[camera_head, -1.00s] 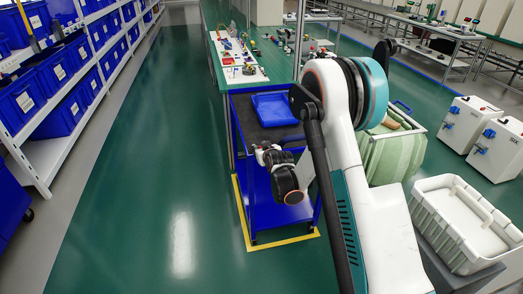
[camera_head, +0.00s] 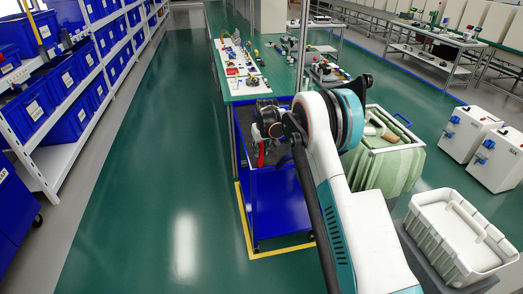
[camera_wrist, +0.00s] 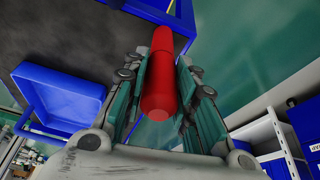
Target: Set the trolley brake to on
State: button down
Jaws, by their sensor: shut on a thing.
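The blue trolley (camera_head: 280,205) stands on the floor inside a yellow outline, with a dark top. A red rod-like handle (camera_wrist: 160,75), which I take for the brake lever, is between the fingers of my gripper (camera_wrist: 170,80) in the wrist view. My gripper is shut on it. In the head view, my gripper (camera_head: 263,145) is at the trolley's near edge, with a bit of red (camera_head: 262,155) showing below it. Where the handle joins the trolley, and any brake marking, cannot be made out.
A blue tray (camera_wrist: 60,95) lies on the trolley top beside my gripper. A green workbench (camera_head: 243,92) with small parts stands behind. A bin with green sacks (camera_head: 385,165) and a white crate (camera_head: 455,235) are on the right. The floor to the left is clear.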

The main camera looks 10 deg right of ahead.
jog(key=shift+w+g, duration=0.5)
jog(key=c, duration=1.3)
grip_release()
jog(key=v, duration=1.2)
jog(key=shift+w, duration=0.15)
